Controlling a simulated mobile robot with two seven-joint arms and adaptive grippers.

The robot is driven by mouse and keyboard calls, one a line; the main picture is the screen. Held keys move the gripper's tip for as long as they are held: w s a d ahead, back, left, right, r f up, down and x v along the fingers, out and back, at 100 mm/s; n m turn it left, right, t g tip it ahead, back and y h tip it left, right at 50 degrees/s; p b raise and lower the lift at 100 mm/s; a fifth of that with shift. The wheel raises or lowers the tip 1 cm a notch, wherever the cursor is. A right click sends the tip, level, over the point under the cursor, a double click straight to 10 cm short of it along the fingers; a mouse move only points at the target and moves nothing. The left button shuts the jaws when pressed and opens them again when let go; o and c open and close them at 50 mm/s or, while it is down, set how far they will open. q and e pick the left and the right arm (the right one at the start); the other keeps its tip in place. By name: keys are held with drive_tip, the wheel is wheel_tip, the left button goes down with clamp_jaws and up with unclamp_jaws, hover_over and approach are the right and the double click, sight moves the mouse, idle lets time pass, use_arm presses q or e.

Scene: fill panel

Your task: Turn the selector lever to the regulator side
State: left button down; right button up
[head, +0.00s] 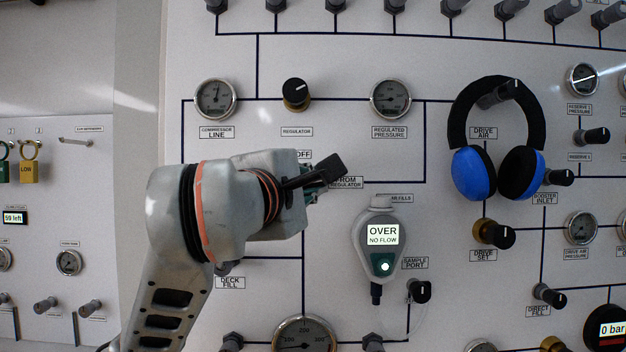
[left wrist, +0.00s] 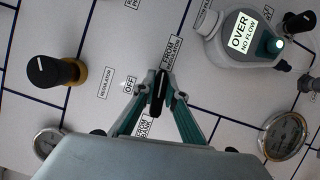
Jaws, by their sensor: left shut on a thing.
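The selector lever (left wrist: 158,94) is a black handle with a pale line. In the left wrist view it stands between my left fingertips, close beside the FROM REGULATOR label (left wrist: 172,55). The OFF label (left wrist: 129,85) is to its left and the FROM BANK label (left wrist: 143,130) is below. My left gripper (left wrist: 160,100) is shut on the lever, with a green-grey finger on each side. My right gripper is not in view.
The black regulator knob (head: 296,93) is above my left gripper, between two gauges. A handheld analyser (head: 381,245) reading OVER, NO FLOW hangs close to the right. Blue headphones (head: 474,172) hang farther right. Small knobs and gauges fill the panel.

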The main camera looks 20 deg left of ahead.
use_arm(q)
drive_tip(key=shift+f+m, duration=0.15)
drive_tip(key=shift+m, duration=0.75)
drive_tip(key=shift+g, duration=0.3)
drive_tip(key=c, duration=2.1)
unclamp_jaws()
drive_tip(key=s, duration=0.4)
drive_tip(key=s+a, duration=0.1)
drive_tip(key=s, duration=0.7)
drive_tip(key=shift+a, duration=0.15)
